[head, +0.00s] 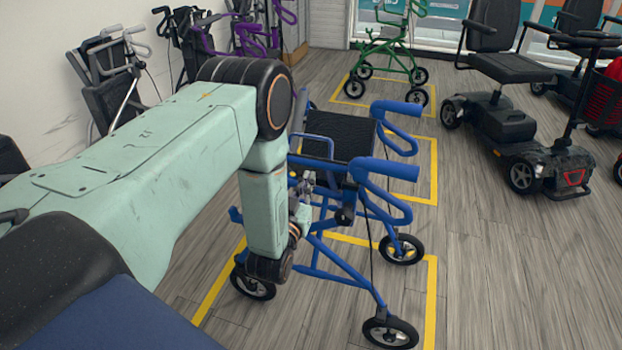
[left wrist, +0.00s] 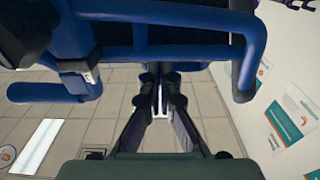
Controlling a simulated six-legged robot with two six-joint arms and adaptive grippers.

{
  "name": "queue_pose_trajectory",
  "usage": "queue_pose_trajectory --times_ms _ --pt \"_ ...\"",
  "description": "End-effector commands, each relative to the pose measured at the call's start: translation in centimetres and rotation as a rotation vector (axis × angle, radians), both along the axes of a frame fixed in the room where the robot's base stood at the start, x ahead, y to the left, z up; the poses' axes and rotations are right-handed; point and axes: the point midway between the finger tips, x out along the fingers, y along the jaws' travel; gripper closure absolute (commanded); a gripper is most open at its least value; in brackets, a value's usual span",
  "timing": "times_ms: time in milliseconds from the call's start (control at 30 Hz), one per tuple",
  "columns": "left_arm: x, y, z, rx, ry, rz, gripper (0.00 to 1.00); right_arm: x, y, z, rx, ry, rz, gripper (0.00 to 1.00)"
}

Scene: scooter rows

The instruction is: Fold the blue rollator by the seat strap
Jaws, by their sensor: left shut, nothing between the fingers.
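The blue rollator (head: 345,270) stands unfolded on the floor in front of me, on four wheels. Its black seat (head: 345,130) and blue handles (head: 395,168) face up. My left gripper (head: 308,185) is beside the near left part of its frame, below the seat. In the left wrist view the gripper's fingers (left wrist: 160,80) are together with nothing between them. The blue frame tubes (left wrist: 190,52) cross that view just beyond the fingertips; I cannot tell if they touch. I cannot make out the seat strap in either view. My right gripper is not in view.
Yellow floor lines (head: 432,300) mark bays around the rollator. A green rollator (head: 390,45) stands behind it, and a black mobility scooter (head: 520,140) is at right. Folded walkers (head: 115,75) lean by the left wall. The floor at lower right is clear.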

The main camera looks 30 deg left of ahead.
Motion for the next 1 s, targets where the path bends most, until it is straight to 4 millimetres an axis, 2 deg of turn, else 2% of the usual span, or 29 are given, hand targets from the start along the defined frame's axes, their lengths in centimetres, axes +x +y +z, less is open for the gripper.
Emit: queue_pose_trajectory --times_ms 100,233,667,767,1000 --pt "1.5 0.4 0.0 0.001 -0.003 0.001 1.00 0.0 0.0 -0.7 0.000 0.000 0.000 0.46" --pt "2.5 0.6 0.1 0.001 -0.001 0.001 1.00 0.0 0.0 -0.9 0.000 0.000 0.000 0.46" --pt "2.9 0.7 0.3 0.001 0.001 0.000 1.00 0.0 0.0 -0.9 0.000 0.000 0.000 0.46" --pt "3.4 0.8 0.8 -0.002 0.010 0.001 1.00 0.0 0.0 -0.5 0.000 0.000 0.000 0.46" --pt "7.1 1.7 3.8 -0.019 0.069 0.002 1.00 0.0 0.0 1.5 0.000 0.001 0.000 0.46"
